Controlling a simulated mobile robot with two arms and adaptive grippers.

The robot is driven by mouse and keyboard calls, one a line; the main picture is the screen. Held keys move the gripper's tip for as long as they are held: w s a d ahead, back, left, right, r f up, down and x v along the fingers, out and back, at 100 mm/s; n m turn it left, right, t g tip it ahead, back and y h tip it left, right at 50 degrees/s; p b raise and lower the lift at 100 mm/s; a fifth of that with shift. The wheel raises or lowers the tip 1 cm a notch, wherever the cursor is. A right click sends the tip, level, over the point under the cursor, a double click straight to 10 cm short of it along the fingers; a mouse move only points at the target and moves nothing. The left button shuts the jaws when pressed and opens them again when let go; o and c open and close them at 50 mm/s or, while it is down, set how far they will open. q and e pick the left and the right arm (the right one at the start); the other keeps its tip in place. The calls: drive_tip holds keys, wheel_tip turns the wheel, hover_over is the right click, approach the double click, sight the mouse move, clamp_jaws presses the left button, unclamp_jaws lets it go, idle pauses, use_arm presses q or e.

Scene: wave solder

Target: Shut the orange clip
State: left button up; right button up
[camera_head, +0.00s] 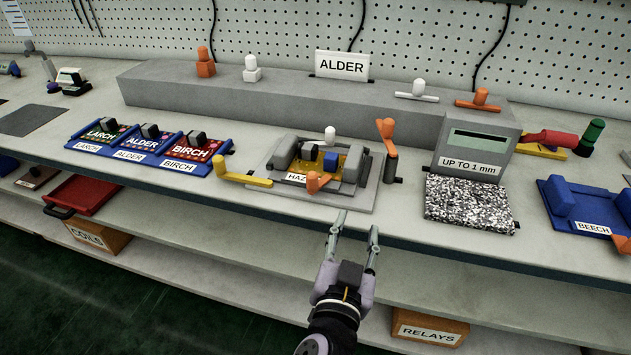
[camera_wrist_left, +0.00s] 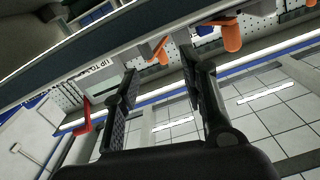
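A grey fixture (camera_head: 352,201) holds a yellow board (camera_head: 345,149) with a label that starts "HAZ", partly covered. An orange clip handle (camera_head: 318,182) sits at its front edge over the label. My left gripper (camera_head: 357,222) is open and empty, just in front of the fixture. In the left wrist view two orange handles (camera_wrist_left: 231,36) (camera_wrist_left: 157,50) show beyond the open fingers (camera_wrist_left: 158,65). My right gripper is not in view.
Blue trays with LARCH, ALDER and BIRCH boards (camera_head: 150,146) lie left. A grey box marked "UP TO 1 mm" (camera_head: 472,150) and a speckled pad (camera_head: 467,204) are right. A raised grey ledge (camera_head: 290,98) runs behind. Shelves lie below the bench edge.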

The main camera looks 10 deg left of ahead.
use_arm(q)
drive_tip(key=s+f+m+g+h+p, duration=0.55)
drive_tip(key=f+m+h+p, duration=0.25)
drive_tip(key=h, duration=0.2)
drive_tip(key=n+t+h+p, duration=0.2)
drive_tip(key=p, duration=0.5)
approach(313, 179)
drive_tip(key=shift+g, duration=0.25)
drive_tip(key=x, duration=0.7)
drive_tip(key=a+x, duration=0.1)
drive_tip(key=x, duration=0.2)
drive_tip(key=shift+w+d+f, duration=0.25)
drive_tip(key=shift+w+f, duration=0.15)
drive_tip(key=shift+w, duration=0.25)
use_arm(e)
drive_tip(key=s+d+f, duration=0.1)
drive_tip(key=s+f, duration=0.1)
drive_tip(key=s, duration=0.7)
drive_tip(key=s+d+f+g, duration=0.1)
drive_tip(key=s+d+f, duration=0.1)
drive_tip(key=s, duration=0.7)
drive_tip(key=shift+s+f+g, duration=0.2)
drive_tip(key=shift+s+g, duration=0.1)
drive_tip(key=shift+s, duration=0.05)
use_arm(q)
drive_tip(key=shift+c, duration=0.5)
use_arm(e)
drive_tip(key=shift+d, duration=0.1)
use_arm(q)
clamp_jaws()
